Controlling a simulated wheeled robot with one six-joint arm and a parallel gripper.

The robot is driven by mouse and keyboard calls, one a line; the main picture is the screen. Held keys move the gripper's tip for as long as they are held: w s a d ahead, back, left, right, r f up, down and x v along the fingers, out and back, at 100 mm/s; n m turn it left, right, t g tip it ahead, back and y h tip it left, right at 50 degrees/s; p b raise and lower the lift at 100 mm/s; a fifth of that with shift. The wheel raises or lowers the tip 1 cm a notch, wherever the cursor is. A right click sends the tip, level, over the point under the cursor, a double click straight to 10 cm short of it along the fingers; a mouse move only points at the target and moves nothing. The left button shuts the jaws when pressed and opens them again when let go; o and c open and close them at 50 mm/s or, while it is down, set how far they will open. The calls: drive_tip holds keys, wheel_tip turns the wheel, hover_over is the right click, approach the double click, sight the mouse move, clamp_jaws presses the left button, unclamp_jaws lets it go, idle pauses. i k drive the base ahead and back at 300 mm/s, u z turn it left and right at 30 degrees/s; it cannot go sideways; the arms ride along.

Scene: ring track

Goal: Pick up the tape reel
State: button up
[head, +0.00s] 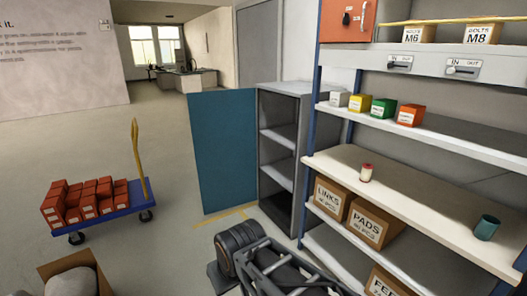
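I cannot pick out a tape reel for certain in the head view. A small pale cylinder with a red top (366,173) stands on the middle shelf board of the rack at right. A teal cylinder (486,227) stands on the same board, nearer the right edge. Neither can be clearly told as a reel. Dark jointed parts, apparently of my arm, show at the bottom middle. My gripper's fingers cannot be made out, and nothing held is visible.
The rack (436,190) carries small coloured boxes above and cartons marked LINKS (331,198) and PADS (375,222) below. A grey cabinet (281,150) has its teal door (222,152) open. A blue cart (102,222) with red boxes stands left. An open carton (78,268) lies in front.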

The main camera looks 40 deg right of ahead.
sight(367, 169)
drive_tip(key=z, duration=0.15)
drive_tip(key=i, duration=2.05)
drive_tip(key=z, duration=0.85)
drive_tip(key=i, duration=1)
drive_tip(key=z, duration=1.8)
drive_tip(key=i, duration=0.85)
drive_tip(key=z, duration=0.6)
